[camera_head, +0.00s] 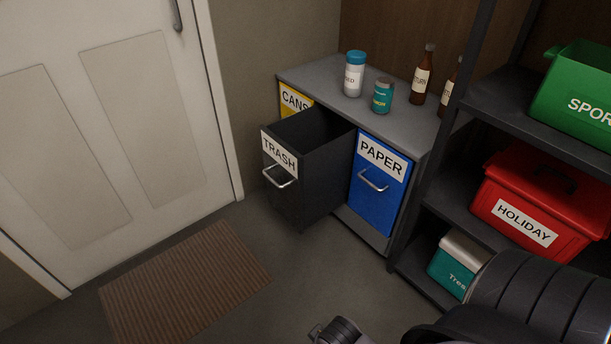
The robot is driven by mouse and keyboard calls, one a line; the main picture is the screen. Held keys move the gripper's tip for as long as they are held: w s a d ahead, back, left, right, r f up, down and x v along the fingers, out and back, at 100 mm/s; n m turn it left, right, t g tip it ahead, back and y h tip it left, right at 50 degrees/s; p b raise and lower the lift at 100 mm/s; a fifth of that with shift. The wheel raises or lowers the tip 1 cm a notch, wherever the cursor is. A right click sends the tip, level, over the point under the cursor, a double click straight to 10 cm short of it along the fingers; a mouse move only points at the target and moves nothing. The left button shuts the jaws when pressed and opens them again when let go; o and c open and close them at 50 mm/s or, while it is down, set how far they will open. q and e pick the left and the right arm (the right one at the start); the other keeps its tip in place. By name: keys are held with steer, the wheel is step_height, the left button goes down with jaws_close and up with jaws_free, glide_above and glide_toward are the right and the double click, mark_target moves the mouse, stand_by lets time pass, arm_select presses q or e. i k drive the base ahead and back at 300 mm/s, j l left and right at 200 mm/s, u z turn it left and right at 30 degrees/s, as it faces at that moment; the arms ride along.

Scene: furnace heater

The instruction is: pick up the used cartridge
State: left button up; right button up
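The used cartridge (353,78) looks like a pale cylinder with a blue cap. It stands upright on the grey cabinet top, and its label, partly turned away, seems to read "USED". A shorter teal can (382,97) stands just to its right and nearer. Neither gripper can be made out. Only dark links of my own arm show at the bottom right, well away from the cartridge.
The cabinet (330,72) has an open, pulled-out TRASH drawer (284,192), a closed blue PAPER bin (375,205) and a yellow CANS bin (289,93). Brown bottles (421,82) stand to the right. A dark shelf holds a red HOLIDAY box (530,205). A mat (185,285) lies before the door.

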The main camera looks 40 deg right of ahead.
mark_target(356, 59)
steer(key=z, duration=1.4)
